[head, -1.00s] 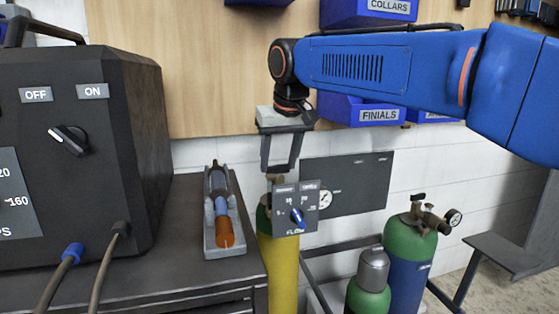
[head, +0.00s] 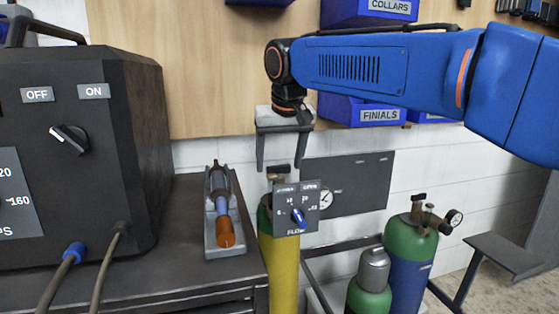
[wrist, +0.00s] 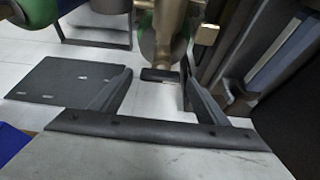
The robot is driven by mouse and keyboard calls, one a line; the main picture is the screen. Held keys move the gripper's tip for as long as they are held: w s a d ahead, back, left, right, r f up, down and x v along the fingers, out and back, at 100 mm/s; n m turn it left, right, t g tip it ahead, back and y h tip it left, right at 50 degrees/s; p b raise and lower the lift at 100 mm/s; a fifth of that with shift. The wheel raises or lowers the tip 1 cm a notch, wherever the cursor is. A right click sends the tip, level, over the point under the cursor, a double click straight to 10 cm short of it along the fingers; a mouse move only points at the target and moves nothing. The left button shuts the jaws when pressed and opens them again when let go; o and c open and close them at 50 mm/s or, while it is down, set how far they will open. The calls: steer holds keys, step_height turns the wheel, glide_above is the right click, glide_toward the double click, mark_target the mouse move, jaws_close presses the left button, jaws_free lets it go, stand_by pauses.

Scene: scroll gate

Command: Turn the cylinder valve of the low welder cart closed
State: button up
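The yellow cylinder (head: 283,270) with a green shoulder stands beside the dark cart. Its brass valve has a dark handle (head: 278,168) on top, just below my gripper (head: 279,160). In the wrist view the dark bar-shaped handle (wrist: 160,75) lies between and beyond the fingers of my gripper (wrist: 157,82), with brass parts and green behind it. The fingers are apart, and I see no grip on the handle. Whether a finger touches it I cannot tell. A FLOW panel (head: 296,208) with a blue knob hides part of the cylinder's top.
The black welder (head: 75,150) and a torch in a grey holder (head: 224,235) are on the cart top (head: 180,270) to the left. A gauge and dark plate (head: 360,185) sit right behind the valve. A green-blue cylinder (head: 408,270) and small green cylinder (head: 370,298) stand right.

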steer(key=v, duration=1.7)
steer(key=shift+s+r, duration=0.15)
steer(key=s+d+f+m, duration=0.1)
steer(key=s+d+f, duration=0.3)
steer(key=d+f, duration=0.5)
steer(key=s+d+f, duration=0.5)
steer(key=d+f, duration=0.4)
steer(key=s+d+f, duration=0.3)
steer(key=s+f, duration=0.1)
steer(key=f, duration=0.4)
steer(key=s+d+f+m, duration=0.1)
steer(key=s+d+f, duration=0.2)
steer(key=s+f, duration=0.2)
steer(key=s+d+f+m+h, duration=0.1)
steer(key=s+d+f, duration=0.3)
steer(key=f, duration=0.7)
steer(key=shift+s+t, duration=0.3)
steer(key=shift+s, duration=0.3)
